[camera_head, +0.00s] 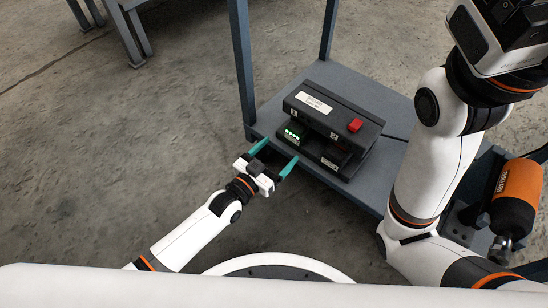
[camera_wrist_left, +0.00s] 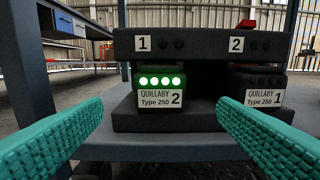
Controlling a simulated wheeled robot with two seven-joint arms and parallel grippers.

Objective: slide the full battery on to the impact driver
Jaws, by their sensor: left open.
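The full battery (camera_head: 292,138) sits in the charger's left bay, marked 1. In the left wrist view this battery (camera_wrist_left: 160,97) has several lit green lights and a label "QUILLABY Type 250 2". My left gripper (camera_head: 274,156) is open and empty, its teal fingers pointing at the charger's front. In the wrist view the fingers stand apart on either side of the battery, short of it.
The dark charger (camera_head: 318,108) with a red switch (camera_head: 355,125) stands on a grey shelf (camera_head: 375,190). A second battery (camera_wrist_left: 258,97), labelled 1, with dark lights, is in bay 2. Blue-grey posts (camera_head: 241,60) rise at the shelf corners. Floor left of the shelf is clear.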

